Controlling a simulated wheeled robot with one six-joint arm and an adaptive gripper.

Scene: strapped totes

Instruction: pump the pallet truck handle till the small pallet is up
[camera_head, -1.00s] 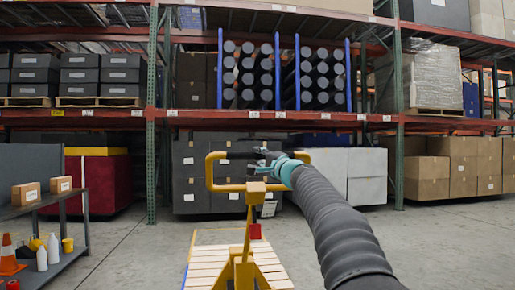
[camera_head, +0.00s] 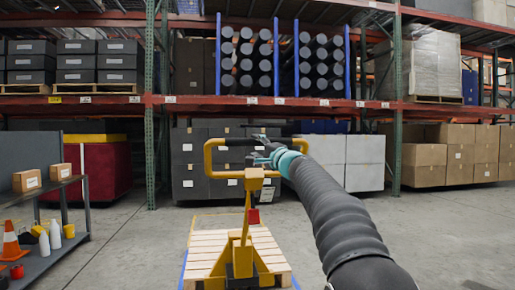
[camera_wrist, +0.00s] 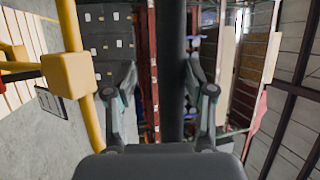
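The pallet truck (camera_head: 244,240) is yellow, with an upright handle (camera_head: 209,165) that ends in a wide loop with a dark grip bar along the top. The wooden small pallet (camera_head: 205,255) lies low behind the truck's mast; I cannot tell whether it is clear of the floor. In the wrist view, the two fingers of my gripper (camera_wrist: 163,68) stand apart on either side of the dark grip bar (camera_wrist: 171,45), with gaps visible. The yellow handle side shows at left.
A low shelf (camera_head: 60,250) with boxes, bottles and an orange cone (camera_head: 11,243) stands at left. Racking (camera_head: 150,110) with grey bins (camera_head: 190,165) and cardboard boxes (camera_head: 425,175) is behind. The concrete floor at right is open.

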